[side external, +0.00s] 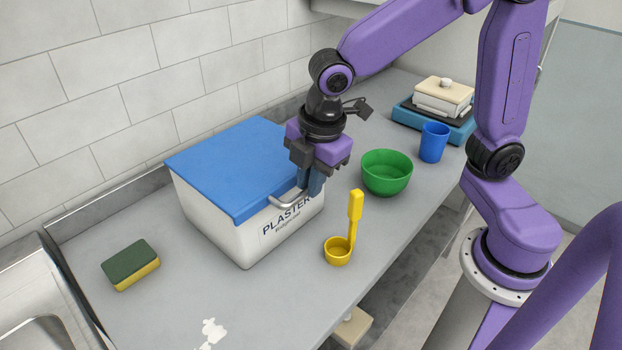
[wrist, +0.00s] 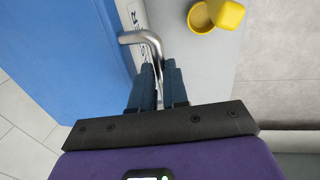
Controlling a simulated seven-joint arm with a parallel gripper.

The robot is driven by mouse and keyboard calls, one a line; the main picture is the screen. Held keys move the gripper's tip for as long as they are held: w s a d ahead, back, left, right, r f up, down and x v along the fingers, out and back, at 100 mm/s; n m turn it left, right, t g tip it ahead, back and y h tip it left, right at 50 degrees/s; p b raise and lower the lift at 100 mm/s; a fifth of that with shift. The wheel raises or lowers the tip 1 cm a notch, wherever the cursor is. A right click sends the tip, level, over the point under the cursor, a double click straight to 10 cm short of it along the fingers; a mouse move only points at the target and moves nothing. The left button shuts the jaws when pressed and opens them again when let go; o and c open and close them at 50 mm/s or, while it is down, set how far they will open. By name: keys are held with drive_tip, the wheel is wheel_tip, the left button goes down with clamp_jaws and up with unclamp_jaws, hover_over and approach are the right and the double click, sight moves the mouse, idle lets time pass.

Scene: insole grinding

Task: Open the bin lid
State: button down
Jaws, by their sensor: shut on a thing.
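The bin (side external: 222,225) is a white box marked PLASTER, standing on the counter against the tiled wall. Its blue lid (side external: 228,165) lies flat and closed on top; the lid also fills the left of the wrist view (wrist: 60,60). A metal bar handle (side external: 288,203) sticks out at the lid's front edge, and it shows in the wrist view (wrist: 138,38). My gripper (side external: 312,186) is at the front right of the bin, pointing down, with its fingers shut on the handle. The fingers hide part of the handle.
A yellow scoop (side external: 338,250) stands just in front of the bin. A green bowl (side external: 386,172) and a blue cup (side external: 433,142) are to the right. A blue scale (side external: 435,117) with a cream container is behind them. A sponge (side external: 131,265) lies left, beside a sink.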

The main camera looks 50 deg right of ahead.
drive_tip(key=w+r+g, duration=0.1)
drive_tip(key=w+r, duration=0.5)
drive_tip(key=r, duration=0.4)
drive_tip(key=w+r+g, duration=0.2)
drive_tip(key=w+r, duration=0.4)
drive_tip(key=r, duration=0.4)
drive_tip(key=shift+w+d+r, duration=0.15)
drive_tip(key=shift+w, duration=0.2)
drive_tip(key=c, duration=1.2)
unclamp_jaws()
drive_tip(key=shift+w, duration=0.15)
drive_tip(key=shift+o, duration=0.4)
drive_tip(key=shift+s+a+r, duration=0.1)
drive_tip(key=shift+s+a, duration=0.1)
